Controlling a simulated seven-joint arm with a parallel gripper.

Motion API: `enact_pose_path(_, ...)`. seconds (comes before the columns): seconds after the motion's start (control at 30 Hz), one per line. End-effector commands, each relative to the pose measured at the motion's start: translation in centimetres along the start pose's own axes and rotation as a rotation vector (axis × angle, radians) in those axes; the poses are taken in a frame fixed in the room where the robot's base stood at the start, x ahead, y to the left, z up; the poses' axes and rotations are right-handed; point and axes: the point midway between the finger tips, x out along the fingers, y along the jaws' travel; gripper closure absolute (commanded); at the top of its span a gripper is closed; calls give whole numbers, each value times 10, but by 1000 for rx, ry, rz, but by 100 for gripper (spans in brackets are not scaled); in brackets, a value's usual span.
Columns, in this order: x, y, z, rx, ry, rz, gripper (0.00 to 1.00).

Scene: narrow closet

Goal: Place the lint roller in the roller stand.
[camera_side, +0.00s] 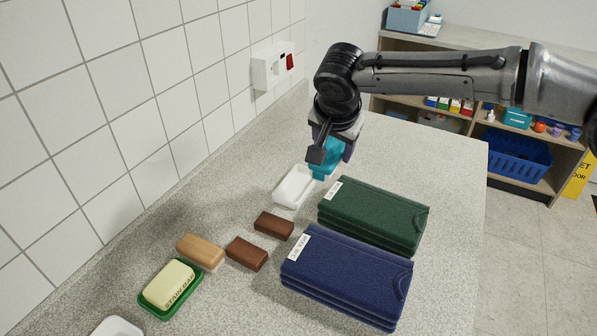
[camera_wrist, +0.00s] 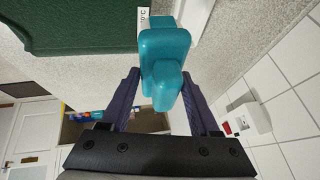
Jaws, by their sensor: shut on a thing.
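The teal lint roller (camera_side: 325,158) is held in my gripper (camera_side: 330,150), and it also shows between the two fingers in the wrist view (camera_wrist: 164,58). The gripper is shut on it and points down. A white open tray-like holder (camera_side: 292,190), which looks like the roller stand, lies on the counter just below and left of the roller. The roller's lower end overlaps the holder's right rim in the side view; whether they touch I cannot tell. Part of the holder's pale edge shows at the top of the wrist view.
Folded green cloths (camera_side: 375,212) and blue cloths (camera_side: 345,272) lie right and in front. Two brown blocks (camera_side: 273,225), a wooden block (camera_side: 200,250) and a soap bar in a green dish (camera_side: 171,288) stand along the left. The tiled wall (camera_side: 130,120) bounds the left; the back right counter is clear.

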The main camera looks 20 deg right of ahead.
Motion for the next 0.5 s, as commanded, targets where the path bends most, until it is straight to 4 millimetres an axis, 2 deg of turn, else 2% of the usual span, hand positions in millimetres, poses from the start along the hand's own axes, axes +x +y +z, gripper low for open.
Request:
enact_pose_path(0.2, 28, -32, 0, 1, 1, 0, 98)
enact_pose_path(0.5, 79, -59, 14, 1, 1, 1, 98)
